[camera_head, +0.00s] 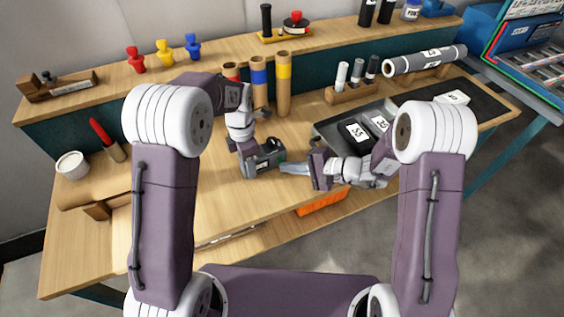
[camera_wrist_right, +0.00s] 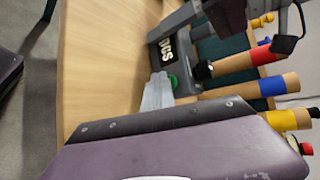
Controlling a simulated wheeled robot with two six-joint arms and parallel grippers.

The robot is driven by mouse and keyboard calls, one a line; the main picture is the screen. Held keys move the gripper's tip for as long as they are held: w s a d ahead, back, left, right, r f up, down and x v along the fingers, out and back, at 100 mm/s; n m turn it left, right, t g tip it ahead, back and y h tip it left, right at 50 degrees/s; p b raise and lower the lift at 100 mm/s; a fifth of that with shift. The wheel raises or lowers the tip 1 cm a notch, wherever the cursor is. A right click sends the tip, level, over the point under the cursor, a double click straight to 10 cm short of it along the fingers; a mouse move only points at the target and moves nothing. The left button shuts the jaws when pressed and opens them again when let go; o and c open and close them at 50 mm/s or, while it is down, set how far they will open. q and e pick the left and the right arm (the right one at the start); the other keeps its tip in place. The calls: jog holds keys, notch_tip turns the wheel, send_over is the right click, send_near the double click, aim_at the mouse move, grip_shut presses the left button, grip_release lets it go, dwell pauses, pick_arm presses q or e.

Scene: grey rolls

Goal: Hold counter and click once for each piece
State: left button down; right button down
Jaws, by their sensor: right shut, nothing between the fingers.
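The counter (camera_head: 262,160) is a dark grey device over the middle of the wooden bench. In the right wrist view the counter (camera_wrist_right: 165,48) shows a PCS label and a green button (camera_wrist_right: 173,82). My left gripper (camera_head: 246,150) appears closed on the counter's body; its fingertips are partly hidden. My right gripper (camera_head: 294,168) is shut and empty, its pale fingertips (camera_wrist_right: 157,92) pointing at the green button from close by. I cannot tell whether they touch it. A grey roll (camera_head: 425,60) with white labels lies on a wooden stand at the back right.
A dark grey tray (camera_head: 322,131) with labelled dark pieces lies right of the counter, partly behind my right arm. Colour-banded tubes (camera_head: 283,85) stand behind the counter. A white cup (camera_head: 72,165) and red-handled tool (camera_head: 102,132) are at left. Bare bench lies in front of the counter.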

jog(key=shift+s+d, duration=0.45)
jog(key=shift+s, duration=0.3)
jog(key=shift+s+d, duration=0.45)
jog(key=shift+s, duration=0.25)
jog(key=shift+s+d, duration=0.4)
jog(key=shift+s, duration=0.35)
jog(key=shift+s+d, duration=0.45)
jog(key=shift+s, duration=0.25)
dwell(0.8)
jog(key=s+d, duration=0.2)
jog(key=s, duration=0.1)
jog(key=shift+s, duration=0.15)
jog(key=shift+a, duration=0.15)
jog(key=shift+w+a, duration=0.7)
jog(key=shift+w, duration=0.6)
jog(key=shift+w+a, duration=0.75)
jog(key=shift+w, duration=0.55)
jog(key=shift+w+a, duration=0.7)
jog(key=shift+w, duration=0.6)
